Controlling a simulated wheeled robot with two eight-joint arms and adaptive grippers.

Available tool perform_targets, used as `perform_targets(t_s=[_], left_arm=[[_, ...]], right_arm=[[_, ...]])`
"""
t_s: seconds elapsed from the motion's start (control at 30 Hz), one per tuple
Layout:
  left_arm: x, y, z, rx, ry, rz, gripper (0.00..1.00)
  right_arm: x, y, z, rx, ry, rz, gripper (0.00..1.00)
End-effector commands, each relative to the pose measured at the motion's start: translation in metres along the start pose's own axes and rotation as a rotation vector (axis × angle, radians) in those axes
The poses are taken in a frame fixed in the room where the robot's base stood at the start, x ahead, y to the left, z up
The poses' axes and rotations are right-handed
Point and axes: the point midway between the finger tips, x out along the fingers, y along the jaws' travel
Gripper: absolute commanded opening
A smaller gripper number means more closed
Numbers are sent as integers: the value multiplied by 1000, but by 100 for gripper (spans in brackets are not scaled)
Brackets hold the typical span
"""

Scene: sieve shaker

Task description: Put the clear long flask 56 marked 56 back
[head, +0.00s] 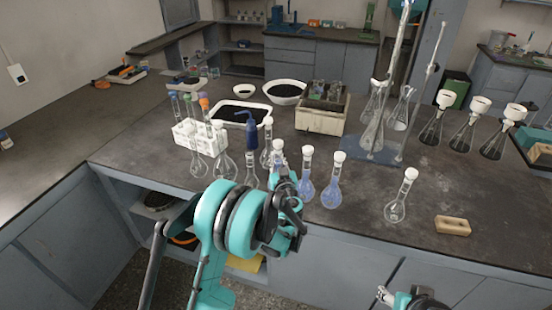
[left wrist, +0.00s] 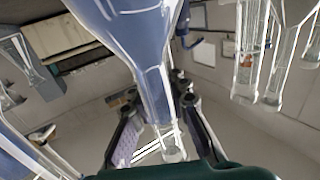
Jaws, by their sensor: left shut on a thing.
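My left gripper (head: 286,190) is at the front edge of the bench, shut on a long-necked flask (head: 278,152) whose white stopper shows above it. In the left wrist view the fingers (left wrist: 160,108) are around the neck of that flask (left wrist: 135,22), and its glass looks bluish. I cannot read the number 56 on any flask. In the head view the gripper hides the held flask's lower part, so I cannot tell whether it touches the bench. My right gripper (head: 388,297) shows only partly at the bottom, below the bench top.
Two blue flasks (head: 332,184) stand close right of the gripper. Clear flasks (head: 222,165) and a blue wash bottle (head: 251,135) stand left and behind. A lone clear flask (head: 397,208) and a tan block (head: 453,226) are farther right. A white tube rack (head: 203,140) stands left.

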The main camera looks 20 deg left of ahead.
Motion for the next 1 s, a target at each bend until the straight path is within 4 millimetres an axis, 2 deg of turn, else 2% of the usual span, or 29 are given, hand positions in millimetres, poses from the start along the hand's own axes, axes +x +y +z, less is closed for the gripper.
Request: perform_targets(t_s=[0.37,0.4,0.47,0.5,0.77,0.9,1.0], left_arm=[[0,0,1,0,0,0,0],[0,0,1,0,0,0,22],[0,0,1,0,0,0,38],[0,0,1,0,0,0,41],[0,0,1,0,0,0,41],[0,0,1,0,0,0,78],[0,0,1,0,0,0,100]], right_arm=[[0,0,0,0,0,0,53],[0,0,0,0,0,0,53],[0,0,0,0,0,0,53],[0,0,0,0,0,0,53],[0,0,0,0,0,0,53],[0,0,0,0,0,0,53],[0,0,0,0,0,0,53]])
